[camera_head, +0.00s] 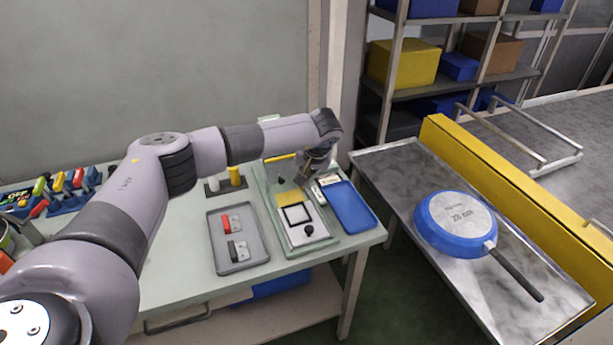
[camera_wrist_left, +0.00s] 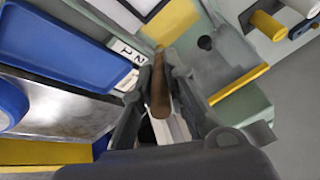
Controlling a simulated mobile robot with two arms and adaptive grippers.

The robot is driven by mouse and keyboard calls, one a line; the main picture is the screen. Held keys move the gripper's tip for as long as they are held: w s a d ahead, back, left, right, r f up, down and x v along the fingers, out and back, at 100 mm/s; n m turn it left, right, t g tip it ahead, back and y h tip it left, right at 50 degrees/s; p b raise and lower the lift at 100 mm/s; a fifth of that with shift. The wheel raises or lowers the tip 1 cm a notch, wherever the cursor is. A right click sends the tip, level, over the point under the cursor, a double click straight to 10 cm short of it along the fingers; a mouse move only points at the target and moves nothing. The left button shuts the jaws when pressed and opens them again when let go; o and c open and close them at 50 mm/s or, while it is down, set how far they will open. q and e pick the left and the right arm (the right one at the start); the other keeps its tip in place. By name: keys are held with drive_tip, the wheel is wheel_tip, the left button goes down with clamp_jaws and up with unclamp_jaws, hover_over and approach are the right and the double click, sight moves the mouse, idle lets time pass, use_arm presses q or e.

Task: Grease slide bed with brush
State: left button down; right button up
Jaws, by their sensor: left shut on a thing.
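My left arm reaches across the table, and my left gripper (camera_head: 308,180) is over the right edge of the pale green slide bed fixture (camera_head: 262,190). In the left wrist view my left gripper (camera_wrist_left: 158,88) is shut on a brown wooden handle (camera_wrist_left: 160,98), which looks like the brush handle. Its bristles cannot be made out. A yellow patch (camera_head: 289,199) lies across the bed above a black-framed square (camera_head: 297,215); the yellow patch also shows in the left wrist view (camera_wrist_left: 172,22). Whether the brush touches the bed cannot be told. My right gripper is not in view.
A blue tray (camera_head: 351,208) lies right of the fixture beside a numbered label (camera_head: 328,180). A grey tray (camera_head: 238,262) with red and black pieces lies left. Tools stand at far left.

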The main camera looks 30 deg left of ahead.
use_arm(q)
drive_tip(key=shift+r+p, duration=1.75)
drive_tip(key=shift+r, duration=1.25)
